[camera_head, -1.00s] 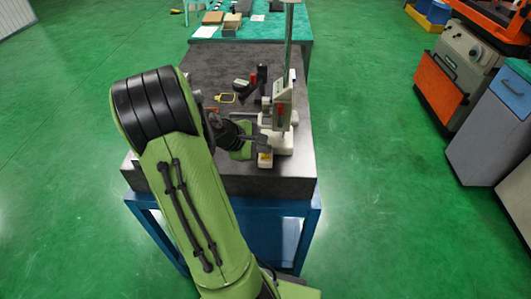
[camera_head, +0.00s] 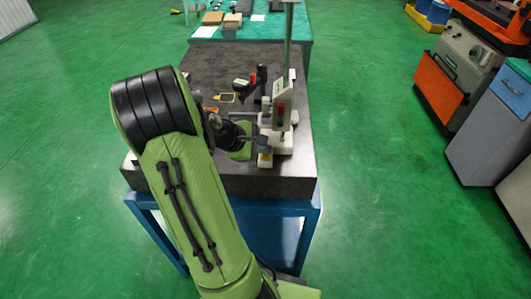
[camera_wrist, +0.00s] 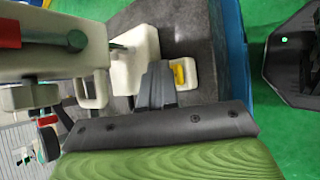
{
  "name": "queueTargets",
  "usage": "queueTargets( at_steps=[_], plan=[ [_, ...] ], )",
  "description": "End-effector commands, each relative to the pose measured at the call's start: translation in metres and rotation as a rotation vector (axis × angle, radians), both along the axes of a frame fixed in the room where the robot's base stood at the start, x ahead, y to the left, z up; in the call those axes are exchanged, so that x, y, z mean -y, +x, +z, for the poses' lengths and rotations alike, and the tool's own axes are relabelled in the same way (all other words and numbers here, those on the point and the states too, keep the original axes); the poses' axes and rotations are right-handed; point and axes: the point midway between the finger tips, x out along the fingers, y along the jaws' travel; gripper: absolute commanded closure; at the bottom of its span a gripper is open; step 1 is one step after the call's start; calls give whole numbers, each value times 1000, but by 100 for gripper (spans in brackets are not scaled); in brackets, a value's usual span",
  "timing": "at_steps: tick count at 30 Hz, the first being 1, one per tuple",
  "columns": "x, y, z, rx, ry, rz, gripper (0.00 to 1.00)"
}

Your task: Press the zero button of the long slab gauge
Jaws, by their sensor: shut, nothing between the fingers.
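A tall gauge stands near the front of the dark slab (camera_head: 215,62), with a pale column (camera_head: 284,95) and a white base (camera_head: 281,146). A small white block with a yellow button-like patch (camera_head: 265,160) sits at the base's front. In the wrist view the yellow patch (camera_wrist: 179,73) is in plain sight on its white block. My gripper (camera_head: 262,144) is shut and empty, low beside the base. Its dark fingers (camera_wrist: 157,78) show just left of the yellow patch in the wrist view; I cannot tell whether they touch the block. No lettering is readable.
A red-handled part (camera_wrist: 10,33) and the white gauge body lie close on the left in the wrist view. The slab's left rear is clear. A blue stand (camera_head: 268,235) carries the slab.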

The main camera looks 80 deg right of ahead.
Motion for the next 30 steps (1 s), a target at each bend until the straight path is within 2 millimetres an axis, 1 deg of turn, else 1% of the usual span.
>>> queueTargets(
  at_steps=[3, 11, 19, 26, 28, 30],
  plan=[
    [0, 0, -6, 0, 1, 0, 100],
    [0, 0, -6, 0, 2, 1, 100],
    [0, 1, 5, 0, 1, 1, 100],
    [0, 0, 3, 1, 0, 1, 100],
    [0, 0, 6, 1, 0, 1, 100],
    [0, 0, 13, 0, 0, 0, 100]
  ],
)
